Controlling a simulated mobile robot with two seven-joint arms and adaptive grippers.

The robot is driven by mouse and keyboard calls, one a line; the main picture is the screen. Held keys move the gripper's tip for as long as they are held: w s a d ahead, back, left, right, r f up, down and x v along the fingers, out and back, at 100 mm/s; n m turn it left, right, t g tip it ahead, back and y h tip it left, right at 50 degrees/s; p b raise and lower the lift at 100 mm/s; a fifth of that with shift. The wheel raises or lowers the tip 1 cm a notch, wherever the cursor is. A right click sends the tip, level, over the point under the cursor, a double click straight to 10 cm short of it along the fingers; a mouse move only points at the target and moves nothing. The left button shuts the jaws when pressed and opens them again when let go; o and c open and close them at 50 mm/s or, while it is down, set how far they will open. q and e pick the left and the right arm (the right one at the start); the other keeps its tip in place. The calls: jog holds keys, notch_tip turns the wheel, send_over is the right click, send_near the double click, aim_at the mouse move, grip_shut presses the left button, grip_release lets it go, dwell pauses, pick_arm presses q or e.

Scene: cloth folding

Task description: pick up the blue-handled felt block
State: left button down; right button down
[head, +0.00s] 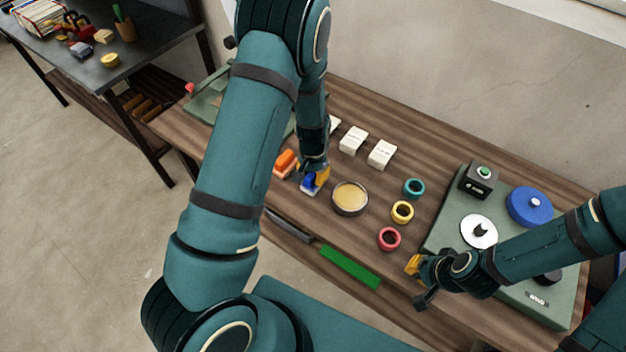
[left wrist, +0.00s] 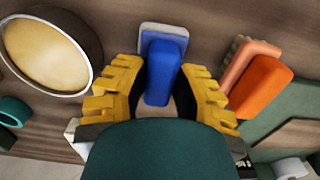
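The blue-handled felt block (left wrist: 163,72) lies on the wooden table, its pale base showing at the far end in the left wrist view. It also shows in the head view (head: 308,182), partly hidden by my left gripper. My left gripper (head: 321,178) is over the block with its yellow fingers apart, one on each side of the blue handle; it also shows in the left wrist view (left wrist: 162,92). A gap shows between each finger and the handle. My right gripper (head: 415,280) is near the table's front edge at the right, away from the block; its finger opening is unclear.
An orange-handled block (left wrist: 261,87) lies close beside the blue one. A round tan-filled dish (head: 350,197) sits on its other side. Teal (head: 414,187), yellow (head: 402,212) and red (head: 389,238) rings stand farther right. White boxes (head: 381,153) are behind. A green machine (head: 460,220) occupies the right end.

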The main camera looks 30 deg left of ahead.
aim_at(314, 174)
dwell(0.4)
pick_arm(q)
notch_tip(314, 174, up, 10)
jog(key=shift+p, duration=0.65)
pick_arm(e)
jog(key=shift+r, duration=0.75)
pick_arm(q)
jog(key=shift+d, duration=0.1)
dwell(0.9)
